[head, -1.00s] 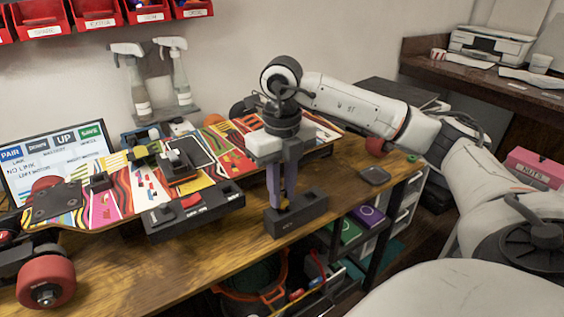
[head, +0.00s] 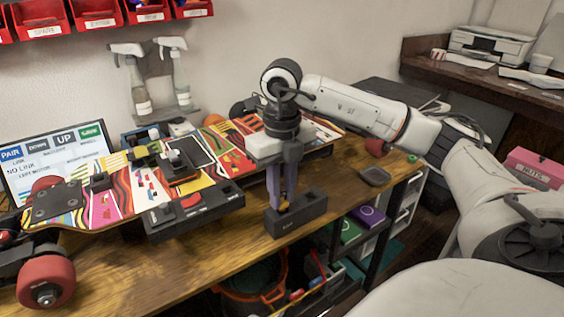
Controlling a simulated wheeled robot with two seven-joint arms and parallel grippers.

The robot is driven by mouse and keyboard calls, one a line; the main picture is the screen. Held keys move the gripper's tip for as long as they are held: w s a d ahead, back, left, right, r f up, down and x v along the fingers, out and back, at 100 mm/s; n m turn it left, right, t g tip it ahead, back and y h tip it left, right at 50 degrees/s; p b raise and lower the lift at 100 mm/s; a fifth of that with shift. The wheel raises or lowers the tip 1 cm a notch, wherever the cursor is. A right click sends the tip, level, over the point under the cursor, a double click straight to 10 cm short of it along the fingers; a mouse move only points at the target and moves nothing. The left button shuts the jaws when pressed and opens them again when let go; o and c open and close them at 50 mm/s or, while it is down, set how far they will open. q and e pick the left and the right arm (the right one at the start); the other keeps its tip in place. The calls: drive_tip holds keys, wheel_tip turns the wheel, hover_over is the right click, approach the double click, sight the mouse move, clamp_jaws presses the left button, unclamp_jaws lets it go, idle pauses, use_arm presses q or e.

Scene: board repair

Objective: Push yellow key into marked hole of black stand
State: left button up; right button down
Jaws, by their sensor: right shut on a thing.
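The black stand (head: 297,219) is a low dark block near the front edge of the wooden bench. My right gripper (head: 284,202) points straight down over it, with its two purple-grey fingers reaching to its top. The fingers are shut on the yellow key (head: 284,208), of which only a small yellow-orange part shows between the fingertips at the stand's top. The hole under the key is hidden, and I cannot tell how deep the key sits. My left gripper is not in view.
A colourful skateboard deck (head: 105,205) with red wheels and electronics lies left of and behind the stand. A dark block (head: 195,212) sits between them. A small grey tray (head: 374,176) is to the right. A screen (head: 58,160) and spray bottles stand behind.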

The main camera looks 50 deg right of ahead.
drive_tip(key=shift+f, duration=0.2)
idle(0.3)
drive_tip(key=shift+f+b, duration=0.25)
drive_tip(key=shift+b, duration=0.05)
drive_tip(key=c, duration=1.3)
unclamp_jaws()
drive_tip(key=shift+o, duration=0.2)
drive_tip(key=shift+r, duration=0.15)
drive_tip(key=shift+r+p, duration=1.15)
drive_tip(key=shift+p, duration=0.05)
drive_tip(key=shift+r, duration=0.25)
